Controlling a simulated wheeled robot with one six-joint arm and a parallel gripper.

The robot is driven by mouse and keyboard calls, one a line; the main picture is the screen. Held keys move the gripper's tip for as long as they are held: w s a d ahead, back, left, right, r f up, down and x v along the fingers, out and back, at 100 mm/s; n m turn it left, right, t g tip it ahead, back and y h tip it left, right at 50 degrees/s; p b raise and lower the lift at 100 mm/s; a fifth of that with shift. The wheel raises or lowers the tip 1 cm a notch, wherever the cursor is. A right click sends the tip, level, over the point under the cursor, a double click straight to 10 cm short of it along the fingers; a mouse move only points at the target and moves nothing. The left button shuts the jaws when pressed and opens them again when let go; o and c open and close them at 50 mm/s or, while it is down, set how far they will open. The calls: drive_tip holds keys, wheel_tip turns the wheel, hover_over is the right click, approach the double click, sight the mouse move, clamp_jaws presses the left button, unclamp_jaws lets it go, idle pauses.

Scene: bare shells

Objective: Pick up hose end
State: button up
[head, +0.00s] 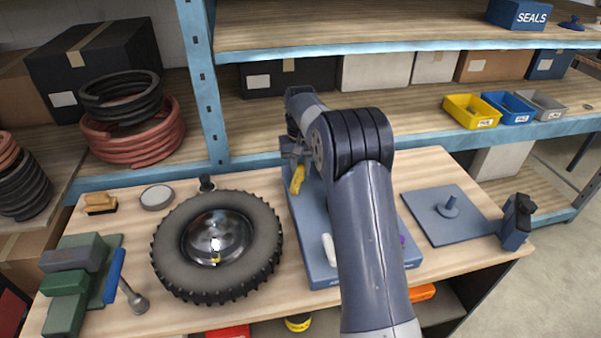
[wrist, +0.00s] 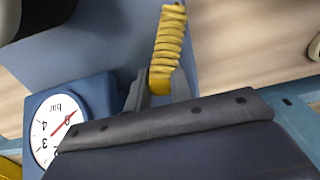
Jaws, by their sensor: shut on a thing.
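The yellow coiled hose (wrist: 168,45) shows in the wrist view, running up from between my gripper's fingers. Its lower end, a smooth yellow piece, sits between the two grey fingertips. My gripper (wrist: 160,88) is shut on this hose end. In the head view the hose (head: 298,179) is a short yellow piece below my gripper (head: 294,155), over the blue tray (head: 310,225). A gauge (wrist: 62,125) with a white dial and red needle is beside my gripper in the wrist view. My arm hides much of the tray in the head view.
A black tyre (head: 170,250) lies left of the tray. A blue plate (head: 428,212) with a peg lies to the right. A green block stack (head: 65,305) and a blue-handled tool (head: 115,275) are at the left. Shelf posts (head: 205,90) stand behind the bench.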

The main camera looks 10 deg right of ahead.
sight(300, 166)
clamp_jaws()
drive_tip(key=shift+r, duration=0.35)
wheel_tip(300, 166, up, 9)
drive_tip(key=shift+r+b, duration=0.2)
drive_tip(key=shift+b, duration=0.25)
